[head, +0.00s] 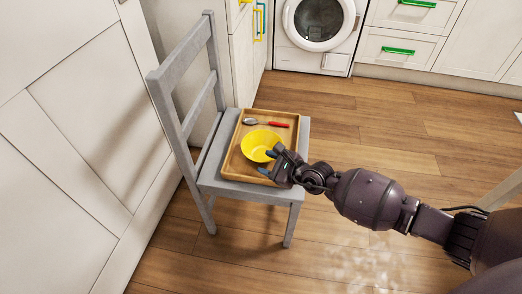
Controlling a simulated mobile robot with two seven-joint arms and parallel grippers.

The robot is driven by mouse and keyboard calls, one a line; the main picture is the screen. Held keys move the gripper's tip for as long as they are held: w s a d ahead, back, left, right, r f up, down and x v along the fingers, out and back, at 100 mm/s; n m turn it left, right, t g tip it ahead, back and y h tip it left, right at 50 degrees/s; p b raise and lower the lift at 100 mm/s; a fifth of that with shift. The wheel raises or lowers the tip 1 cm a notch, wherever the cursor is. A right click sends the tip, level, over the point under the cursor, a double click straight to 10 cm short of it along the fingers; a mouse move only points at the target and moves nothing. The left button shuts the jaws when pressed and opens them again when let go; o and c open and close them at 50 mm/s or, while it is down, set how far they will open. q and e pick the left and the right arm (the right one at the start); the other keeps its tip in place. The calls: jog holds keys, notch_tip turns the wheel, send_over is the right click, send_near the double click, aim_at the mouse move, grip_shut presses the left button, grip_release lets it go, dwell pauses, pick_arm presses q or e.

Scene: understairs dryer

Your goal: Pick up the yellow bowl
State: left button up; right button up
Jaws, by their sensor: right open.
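The yellow bowl (258,143) sits upright in a wooden tray (234,165) on the seat of a grey chair (222,182). My right gripper (269,161) is open at the bowl's right, near side. Its fingers overlap the bowl's lower right edge in the picture; whether they touch it I cannot tell. My right arm comes in from the right. My left gripper does not show.
A spoon with a red handle (277,124) lies in the tray behind the bowl. The chair's backrest (170,100) rises at the left, beside white cabinets (85,120). A dryer (318,22) stands at the back. The wooden floor (400,130) is mostly clear.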

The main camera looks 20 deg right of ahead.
aim_at(255, 159)
jog(key=b+x, duration=0.2)
jog(key=x, duration=0.2)
jog(key=shift+w+f, duration=0.1)
jog(key=shift+f, duration=0.05)
jog(key=shift+w+a, duration=0.3)
jog(key=shift+w, duration=0.3)
grip_shut()
